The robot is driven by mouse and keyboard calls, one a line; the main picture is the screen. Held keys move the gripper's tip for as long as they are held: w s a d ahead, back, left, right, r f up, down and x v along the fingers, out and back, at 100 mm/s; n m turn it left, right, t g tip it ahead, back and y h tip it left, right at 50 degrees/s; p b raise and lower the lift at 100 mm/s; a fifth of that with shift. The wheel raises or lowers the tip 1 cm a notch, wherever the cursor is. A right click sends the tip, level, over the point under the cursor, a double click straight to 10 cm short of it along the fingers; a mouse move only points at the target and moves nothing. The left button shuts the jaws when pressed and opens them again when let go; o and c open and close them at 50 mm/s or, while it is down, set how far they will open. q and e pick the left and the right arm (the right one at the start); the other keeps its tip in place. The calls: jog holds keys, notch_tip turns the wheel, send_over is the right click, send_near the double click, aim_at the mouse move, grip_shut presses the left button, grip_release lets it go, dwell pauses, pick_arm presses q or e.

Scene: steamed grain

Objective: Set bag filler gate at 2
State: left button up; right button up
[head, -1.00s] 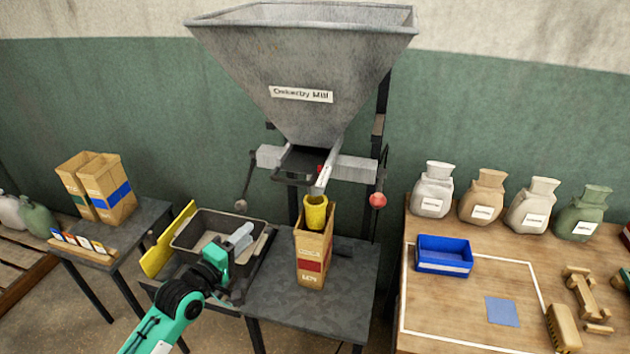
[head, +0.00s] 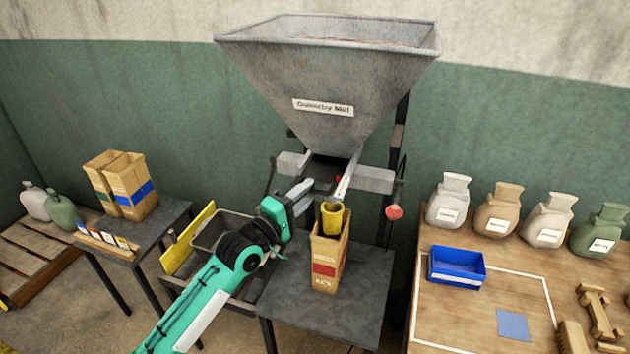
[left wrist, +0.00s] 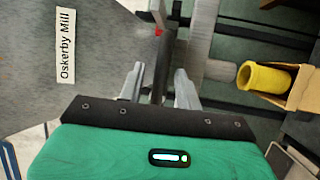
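The bag filler is a grey hopper (head: 330,80) labelled Oskerby Mill. Below its outlet are a dark gate area (head: 326,168) and a pale strip (head: 346,180) with a small red mark near it. My left gripper (head: 303,192) is just left of the outlet. In the left wrist view its two fingers (left wrist: 159,72) are apart, with a dark bar (left wrist: 166,62) showing between them and no clear contact. The red mark (left wrist: 158,31) shows beyond the bar. Gate numbers are too small to read. My right gripper is out of view.
An open paper bag (head: 328,255) with a yellow spout (head: 333,218) stands on the dark table (head: 365,300), close right of my gripper. A grey tray (head: 212,232) is behind my arm. A lever with a red knob (head: 394,211) hangs to the right.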

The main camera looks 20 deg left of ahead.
pick_arm(q)
jog(key=shift+p+x, duration=0.35)
jog(key=shift+x, duration=1.5)
jog(key=shift+c, duration=0.4)
grip_shut()
